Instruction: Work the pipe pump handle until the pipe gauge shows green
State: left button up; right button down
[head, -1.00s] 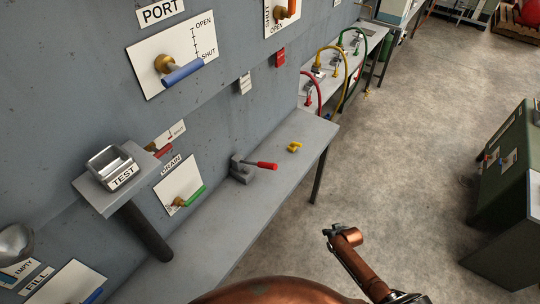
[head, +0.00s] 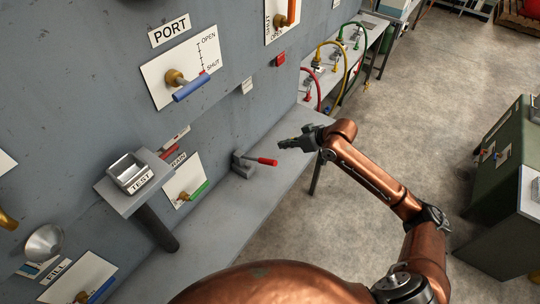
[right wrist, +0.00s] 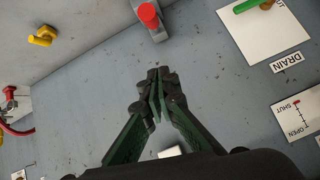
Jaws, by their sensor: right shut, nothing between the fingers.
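A lever with a red grip (head: 266,161) on a grey base (head: 243,166) sits on the wall bench; I take it for the pump handle. It also shows at the top of the right wrist view (right wrist: 149,16). My right gripper (head: 284,144) is shut and empty, above the bench just right of the red grip in the head view, apart from it. In the right wrist view its closed dark fingers (right wrist: 156,76) point toward the lever. I cannot make out a pipe gauge in either view. My left gripper is not in view.
A yellow fitting (right wrist: 43,35) lies on the bench, hidden behind my gripper in the head view. A TEST tray shelf (head: 130,173) juts from the wall left of the lever. Red, yellow and green hoses (head: 313,87) stand farther along.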

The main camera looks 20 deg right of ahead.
aim_at(259, 160)
jog(key=p+x, duration=0.1)
jog(key=x, duration=0.8)
jog(key=shift+w+a+f+p, duration=0.1)
jog(key=shift+w+a+p, duration=0.15)
jog(key=shift+p, duration=0.15)
jog(key=f, duration=0.1)
jog(key=s+f+p, duration=0.1)
jog(key=f, duration=0.1)
jog(key=shift+s+d, duration=0.15)
jog(key=shift+d, duration=0.1)
jog(key=shift+s+f, duration=0.25)
jog(key=shift+f, duration=0.15)
jog(key=shift+w+f, duration=0.1)
